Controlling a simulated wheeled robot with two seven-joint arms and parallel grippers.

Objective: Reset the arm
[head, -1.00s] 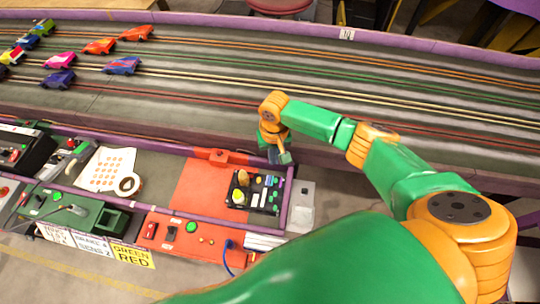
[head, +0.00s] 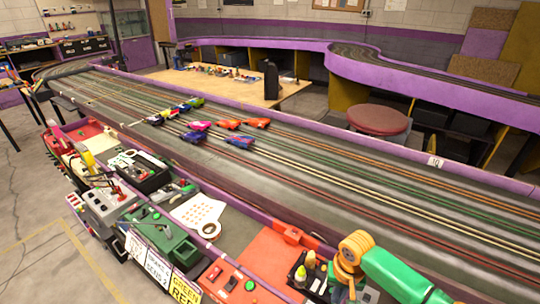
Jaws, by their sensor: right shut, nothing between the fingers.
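My right arm, green with orange joints, comes in at the lower right of the head view. Its right gripper (head: 350,288) hangs low near the bottom edge, shut and empty. It is over or beside the black tray of small parts (head: 312,277) at the right end of the side bench; whether it touches the tray I cannot tell. The fingertips are small and partly hidden by the wrist. My left arm and gripper are not in view.
The slot track (head: 330,185) with its purple border runs behind the arm. Several toy cars stand on it, such as an orange one (head: 257,123). The bench holds a white dotted sheet (head: 197,213) and a green box (head: 160,238). A red stool (head: 378,120) stands behind the track.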

